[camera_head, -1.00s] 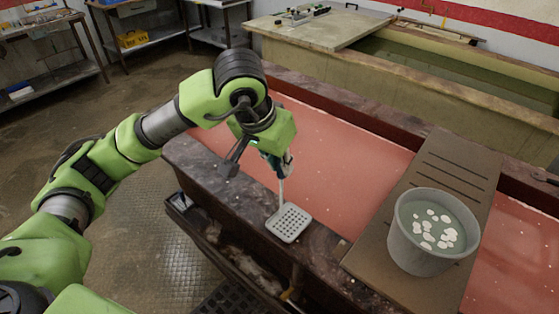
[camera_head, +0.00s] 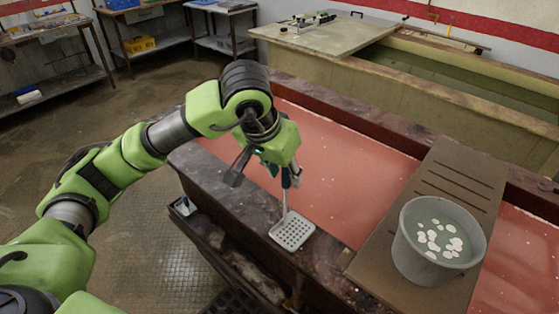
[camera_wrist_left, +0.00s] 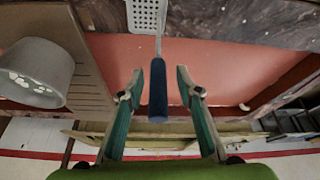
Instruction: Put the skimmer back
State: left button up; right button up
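The skimmer has a pale perforated square head (camera_head: 292,232) on the dark stone rim of the tank, and a thin shaft rising to a blue handle (camera_head: 286,178). In the left wrist view the blue handle (camera_wrist_left: 158,92) lies between the two green fingers of my left gripper (camera_wrist_left: 159,80), with a gap on each side. My left gripper (camera_head: 280,172) is open at the upper end of the handle, above the rim. In the head view the arm partly hides the fingers. My right gripper is not in view.
The tank (camera_head: 330,165) holds red liquid. A brown slotted board (camera_head: 455,170) lies across it, bearing a grey bucket (camera_head: 425,265) with white pieces floating inside. A second tank (camera_head: 470,95) stands behind. A ledge (camera_head: 215,235) runs along the near side.

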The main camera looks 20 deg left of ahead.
pick_arm(q)
jog(key=shift+s+r+b, duration=0.1)
jog(key=shift+r+b, duration=0.25)
jog(key=shift+r, duration=0.2)
jog(key=b+v, duration=0.1)
jog(key=v, duration=1)
jog(key=shift+s+b, duration=0.2)
jog(key=shift+b, duration=0.15)
jog(key=shift+a, duration=0.1)
